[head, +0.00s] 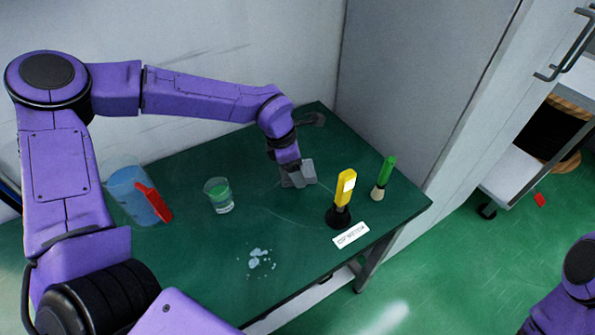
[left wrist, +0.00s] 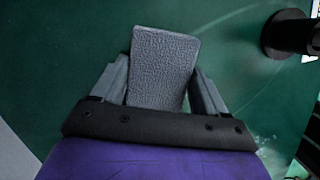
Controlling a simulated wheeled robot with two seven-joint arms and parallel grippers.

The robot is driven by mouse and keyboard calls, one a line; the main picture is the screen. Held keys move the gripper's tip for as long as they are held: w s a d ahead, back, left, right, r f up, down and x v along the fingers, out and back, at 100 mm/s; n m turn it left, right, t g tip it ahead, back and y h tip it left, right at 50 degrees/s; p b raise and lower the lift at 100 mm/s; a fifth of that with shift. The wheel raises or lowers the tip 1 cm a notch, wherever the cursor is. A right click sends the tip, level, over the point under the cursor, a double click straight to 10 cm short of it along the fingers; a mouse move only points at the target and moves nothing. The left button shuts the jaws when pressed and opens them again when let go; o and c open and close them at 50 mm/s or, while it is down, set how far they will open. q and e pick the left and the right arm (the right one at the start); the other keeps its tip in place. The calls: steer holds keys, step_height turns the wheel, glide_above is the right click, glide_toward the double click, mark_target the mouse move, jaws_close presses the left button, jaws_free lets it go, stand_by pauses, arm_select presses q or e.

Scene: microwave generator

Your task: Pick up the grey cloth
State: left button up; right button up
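The grey cloth (left wrist: 164,62) is a textured grey rectangle in the left wrist view, lying between the two fingers of my left gripper (left wrist: 160,78). The fingers stand apart, one along each side of the cloth, with a narrow dark gap showing by the right finger. Whether the left finger touches it, I cannot tell. In the head view my left gripper (head: 297,178) points down at the green table, with the grey cloth (head: 309,171) at its tip, partly hidden. My right gripper is out of view.
White crumbs (head: 259,258) lie at the front; a white label (head: 351,235) sits near the edge.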

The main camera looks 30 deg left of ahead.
arm_select(q)
steer(key=shift+c, duration=0.7)
steer(key=shift+r, duration=0.1)
step_height(320, 180, up, 10)
steer(key=shift+o, duration=1.3)
steer(key=shift+r, duration=0.1)
steer(key=shift+c, duration=0.5)
